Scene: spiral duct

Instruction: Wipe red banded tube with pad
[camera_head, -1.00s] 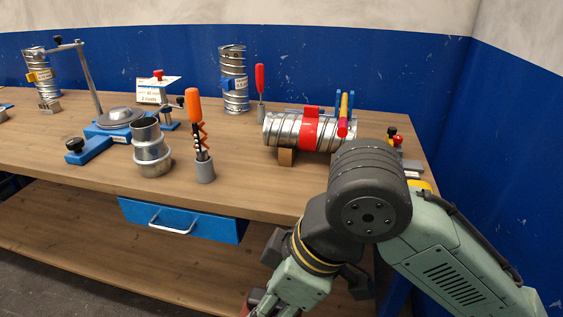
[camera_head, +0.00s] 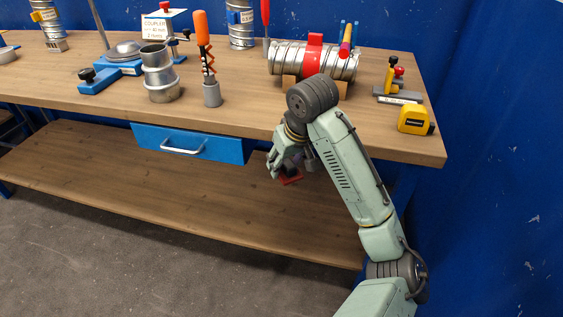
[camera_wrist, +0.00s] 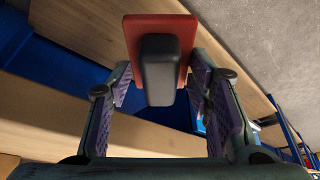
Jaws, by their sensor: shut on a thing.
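The red banded tube (camera_head: 314,58) is a ribbed silver duct with a red band. It lies on its side on wooden supports at the right part of the bench top. My gripper (camera_head: 284,172) hangs in front of the bench edge, below the top and right of the blue drawer. It is shut on the pad, a red plate with a dark grip block. The pad shows small in the head view (camera_head: 291,180) and close up in the wrist view (camera_wrist: 186,40), its dark block between the two fingers (camera_wrist: 160,90). The pad is apart from the tube.
A yellow tape measure (camera_head: 413,119) and a small clamp fixture (camera_head: 395,90) are near the bench's right end. An orange-handled tool in a grey holder (camera_head: 211,92) and a silver coupler (camera_head: 160,80) stand left of the tube. The lower shelf (camera_head: 200,200) is bare.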

